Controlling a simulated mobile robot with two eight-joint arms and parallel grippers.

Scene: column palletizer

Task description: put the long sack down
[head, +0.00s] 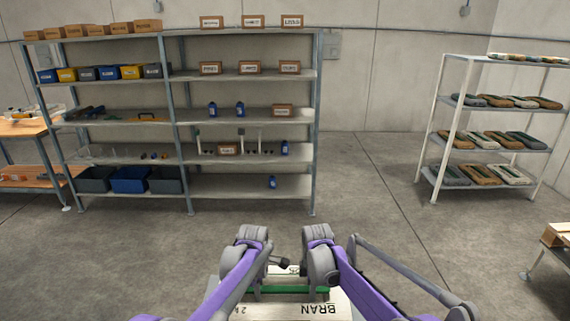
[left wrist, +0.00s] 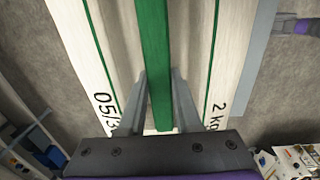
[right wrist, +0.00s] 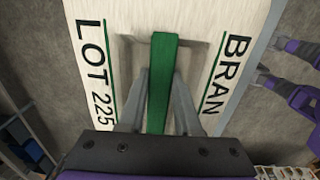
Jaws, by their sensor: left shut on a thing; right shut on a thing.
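The long sack (head: 318,308) is off-white with green stripes and the word BRAN, low in the middle of the head view, directly in front of me. My left gripper (left wrist: 158,100) is shut on the sack's green strap (left wrist: 154,40). My right gripper (right wrist: 158,100) is shut on a green strap (right wrist: 164,60) near the LOT 225 and BRAN lettering. Both arms reach down over the sack, side by side. The fingertips are mostly hidden in the head view. A grey-blue edge (left wrist: 258,40) shows beside the sack; I cannot tell whether the sack touches it.
A large shelf (head: 245,77) with boxes, bins and bottles stands at the back left. A white rack (head: 440,130) holds several brown and grey sacks at the right. An orange-topped bench (head: 22,128) is far left, and a low stand (head: 562,240) is far right. The floor between is clear.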

